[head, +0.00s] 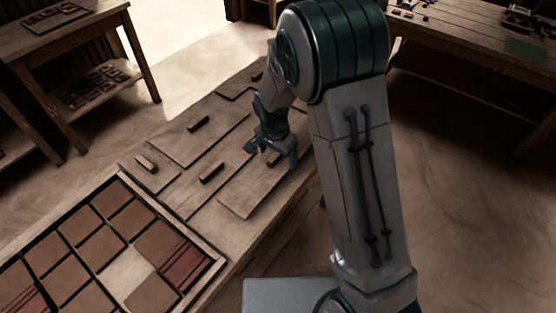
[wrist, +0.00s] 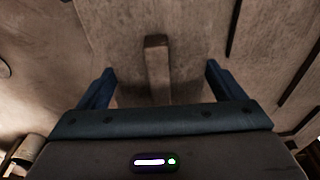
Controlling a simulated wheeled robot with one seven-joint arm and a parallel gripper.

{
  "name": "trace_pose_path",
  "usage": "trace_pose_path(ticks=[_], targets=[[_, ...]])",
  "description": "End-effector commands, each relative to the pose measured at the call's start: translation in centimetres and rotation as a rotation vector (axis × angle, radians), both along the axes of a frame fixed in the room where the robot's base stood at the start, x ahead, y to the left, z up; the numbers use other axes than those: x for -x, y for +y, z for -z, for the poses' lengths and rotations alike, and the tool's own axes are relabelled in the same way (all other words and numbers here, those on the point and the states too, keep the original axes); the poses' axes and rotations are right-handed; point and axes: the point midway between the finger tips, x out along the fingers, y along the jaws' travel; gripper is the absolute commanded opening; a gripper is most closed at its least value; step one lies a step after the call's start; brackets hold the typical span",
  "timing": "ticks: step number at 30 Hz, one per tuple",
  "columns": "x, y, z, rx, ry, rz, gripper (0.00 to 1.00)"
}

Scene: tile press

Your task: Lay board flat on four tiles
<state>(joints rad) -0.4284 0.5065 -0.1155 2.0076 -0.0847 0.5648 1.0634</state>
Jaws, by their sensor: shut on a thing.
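My gripper (head: 279,157) is low over the workbench, at a flat brown board (head: 243,197) with a short bar handle (head: 271,158). In the wrist view the same handle (wrist: 157,68) stands between my two fingers, and the board (wrist: 190,25) spreads out beyond it. My gripper is shut on the handle, though finger contact is hard to make out. The board looks flat on the bench, with no clear gap under it. Square brown tiles (head: 94,248) lie in a framed tray (head: 208,262) at the lower left.
Other flat boards with bar handles (head: 199,123) (head: 147,163) (head: 212,172) lie close by on the bench. The tray has a pale bare patch (head: 128,267) and darker reddish strips (head: 187,268). Side tables stand at the upper left (head: 75,30) and upper right (head: 470,40).

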Motion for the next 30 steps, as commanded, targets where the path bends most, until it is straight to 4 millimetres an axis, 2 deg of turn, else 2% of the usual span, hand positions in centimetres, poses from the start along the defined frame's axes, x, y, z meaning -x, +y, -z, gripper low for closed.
trace_pose_path(ticks=[7,20,21,22,30], targets=[[0.1,0.0,3.1,0.001,0.002,-0.002,0.5],[0.0,0.0,3.9,0.0,0.0,-0.002,0.5],[0.1,0.0,4.0,0.0,0.001,-0.002,0.91],[0.1,0.0,3.9,0.0,0.001,-0.002,1.0],[0.1,0.0,3.7,0.0,0.001,-0.001,1.0]])
